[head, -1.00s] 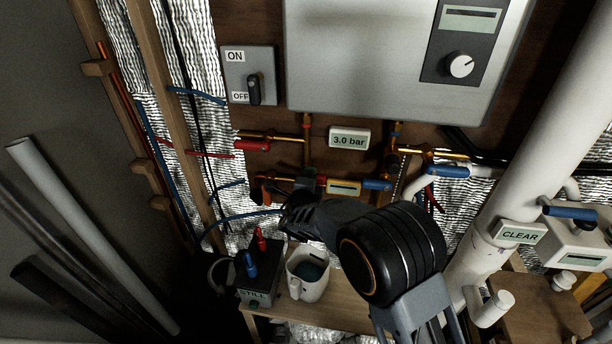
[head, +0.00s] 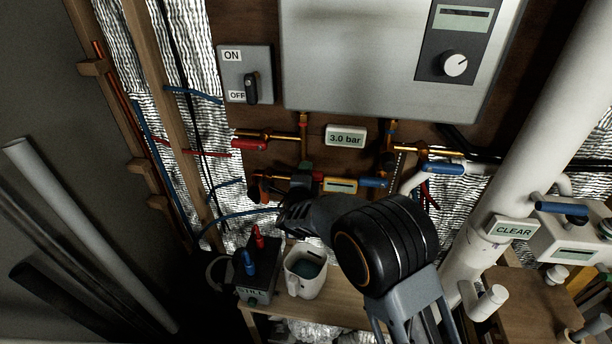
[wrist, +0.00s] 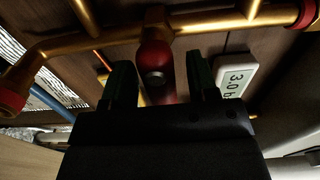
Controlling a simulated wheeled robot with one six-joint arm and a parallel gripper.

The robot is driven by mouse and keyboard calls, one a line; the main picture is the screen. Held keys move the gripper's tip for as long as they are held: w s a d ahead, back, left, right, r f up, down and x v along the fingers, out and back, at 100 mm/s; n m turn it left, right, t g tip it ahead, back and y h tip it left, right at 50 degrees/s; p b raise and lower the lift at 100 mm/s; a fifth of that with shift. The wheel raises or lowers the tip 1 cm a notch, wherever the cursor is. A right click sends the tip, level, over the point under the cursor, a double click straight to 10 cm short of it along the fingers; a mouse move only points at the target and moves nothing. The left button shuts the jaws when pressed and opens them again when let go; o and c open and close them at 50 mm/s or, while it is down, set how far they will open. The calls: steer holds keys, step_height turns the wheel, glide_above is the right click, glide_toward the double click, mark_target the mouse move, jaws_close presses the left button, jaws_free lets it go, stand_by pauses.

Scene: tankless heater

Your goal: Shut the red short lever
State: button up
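The red short lever (wrist: 155,68) shows in the wrist view, hanging from a brass pipe between my gripper's two dark green fingers. My gripper (wrist: 162,85) is open, with one finger on each side of the lever and a gap visible on the right. Whether the left finger touches it I cannot tell. In the head view my gripper (head: 283,184) is at the lower brass pipe, left of the yellow label, and its body hides most of the lever.
Another red handle (head: 250,145) sits on the upper left pipe. A blue handle (head: 373,182) is right of my gripper. The 3.0 bar display (head: 345,136) is above right. Below are a white mug (head: 304,279) and a dark box (head: 255,285) with red and blue levers.

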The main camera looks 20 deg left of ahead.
steer(key=s+d+b, duration=0.1)
steer(key=s+b, duration=0.2)
steer(key=s, duration=1)
steer(key=shift+s, duration=0.4)
steer(key=shift+d, duration=0.1)
